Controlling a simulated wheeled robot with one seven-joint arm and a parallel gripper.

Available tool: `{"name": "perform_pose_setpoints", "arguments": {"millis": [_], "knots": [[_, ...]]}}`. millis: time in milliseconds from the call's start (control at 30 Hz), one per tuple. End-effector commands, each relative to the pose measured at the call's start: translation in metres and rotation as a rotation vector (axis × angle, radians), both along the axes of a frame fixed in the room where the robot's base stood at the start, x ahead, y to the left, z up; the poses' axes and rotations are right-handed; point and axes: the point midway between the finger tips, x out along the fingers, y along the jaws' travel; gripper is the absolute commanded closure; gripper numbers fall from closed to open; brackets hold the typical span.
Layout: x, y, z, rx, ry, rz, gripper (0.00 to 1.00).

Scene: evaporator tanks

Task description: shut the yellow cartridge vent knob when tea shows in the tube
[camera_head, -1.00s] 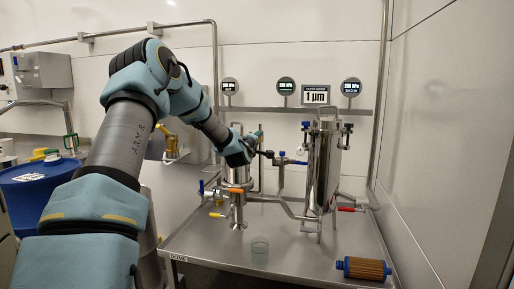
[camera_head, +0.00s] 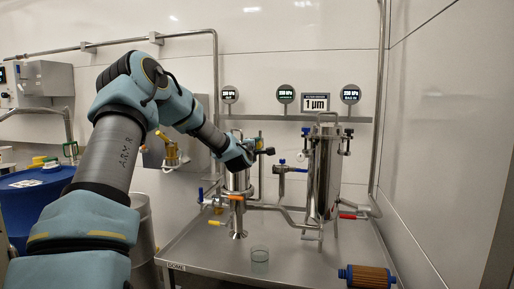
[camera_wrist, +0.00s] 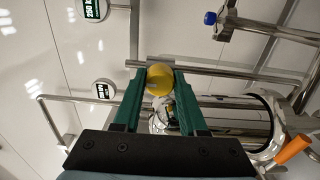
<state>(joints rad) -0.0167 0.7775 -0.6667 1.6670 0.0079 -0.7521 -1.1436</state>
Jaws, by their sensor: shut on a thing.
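The yellow vent knob (camera_wrist: 160,79) sits between the green fingers of my gripper (camera_wrist: 161,85) in the wrist view, and the gripper is shut on it. In the head view my gripper (camera_head: 266,150) is at the top of the left steel cartridge housing (camera_head: 238,182); the knob is largely hidden there. I cannot make out tea in a tube in either view.
A second steel housing (camera_head: 322,175) stands to the right, with blue and red valve handles nearby. Round gauges (camera_head: 286,94) are above.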

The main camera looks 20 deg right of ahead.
Motion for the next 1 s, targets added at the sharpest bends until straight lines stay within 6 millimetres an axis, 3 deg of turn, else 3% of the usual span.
{"name": "perform_pose_setpoints", "arguments": {"millis": [133, 167, 400, 767, 1000], "knots": [[0.000, 0.001, -0.001, 0.000, 0.001, 0.002, 1.00], [0.000, 0.001, -0.001, 0.000, 0.002, 0.002, 0.56], [0.000, 0.001, -0.001, 0.000, 0.001, 0.001, 0.29], [-0.005, 0.003, 0.000, 0.001, 0.000, 0.000, 0.29], [-0.041, 0.023, -0.001, 0.002, 0.000, 0.001, 0.29]]}}
